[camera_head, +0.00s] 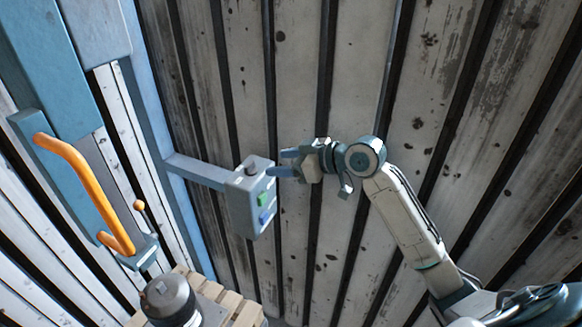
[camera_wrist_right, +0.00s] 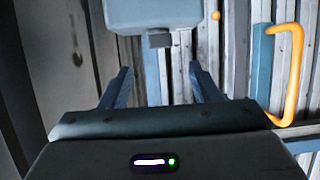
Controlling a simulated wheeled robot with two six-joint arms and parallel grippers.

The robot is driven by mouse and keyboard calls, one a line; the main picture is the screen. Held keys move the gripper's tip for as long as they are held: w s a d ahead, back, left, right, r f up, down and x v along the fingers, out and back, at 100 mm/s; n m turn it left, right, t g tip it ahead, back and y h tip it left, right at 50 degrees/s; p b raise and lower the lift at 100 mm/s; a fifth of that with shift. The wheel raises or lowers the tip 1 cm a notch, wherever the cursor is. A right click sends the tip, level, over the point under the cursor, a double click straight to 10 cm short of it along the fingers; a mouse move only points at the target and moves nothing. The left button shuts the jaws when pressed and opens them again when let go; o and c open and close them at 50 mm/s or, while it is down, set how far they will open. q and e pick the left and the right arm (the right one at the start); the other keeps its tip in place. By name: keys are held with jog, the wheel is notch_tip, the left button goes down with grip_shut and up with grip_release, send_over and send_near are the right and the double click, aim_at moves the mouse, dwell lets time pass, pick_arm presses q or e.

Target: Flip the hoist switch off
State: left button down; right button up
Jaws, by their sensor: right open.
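A grey-blue control box (camera_head: 243,205) is held out on a blue bracket arm in the head view. Its right-hand face has a green button (camera_head: 263,198) and a blue button (camera_head: 265,216); a dark knob (camera_head: 252,169) is on its top. I cannot tell which is the hoist switch. My right gripper (camera_head: 279,162) points left, its fingertips close to the top right edge of the box; contact is unclear. In the right wrist view, the open, empty fingers (camera_wrist_right: 164,76) are spread below the box (camera_wrist_right: 152,14), with a small dark block (camera_wrist_right: 159,40) under its edge.
A blue frame (camera_head: 155,100) with an orange handle (camera_head: 88,190) stands at the left; the handle also shows in the wrist view (camera_wrist_right: 293,75). A grey cylindrical motor-like part (camera_head: 168,299) sits on a wooden pallet (camera_head: 235,306) below.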

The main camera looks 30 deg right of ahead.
jog(key=shift+v, duration=1)
jog(key=shift+a, duration=0.1)
